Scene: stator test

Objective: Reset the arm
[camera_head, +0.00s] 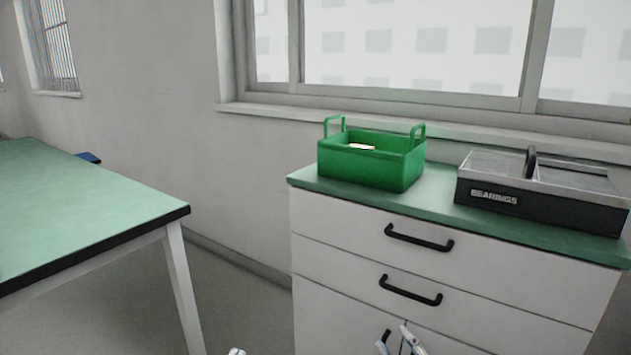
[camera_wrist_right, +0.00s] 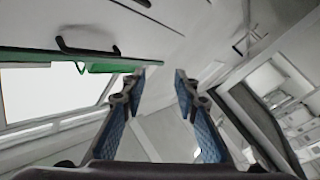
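My right gripper (camera_head: 399,343) shows at the bottom edge of the head view, in front of the white cabinet's lower doors. In the right wrist view its two blue-padded fingers (camera_wrist_right: 158,78) stand apart with nothing between them. A small pale tip at the bottom edge of the head view, left of the cabinet, seems to be my left gripper (camera_head: 237,351). Too little of it shows to tell its state. Most of both arms is out of view.
A white cabinet (camera_head: 360,262) with black handles stands under the window. On its green top are a green basket (camera_head: 370,168) and a grey-black bin marked BEARINGS (camera_head: 540,200). A green-topped table (camera_head: 80,215) is at left. Floor shows between table and cabinet.

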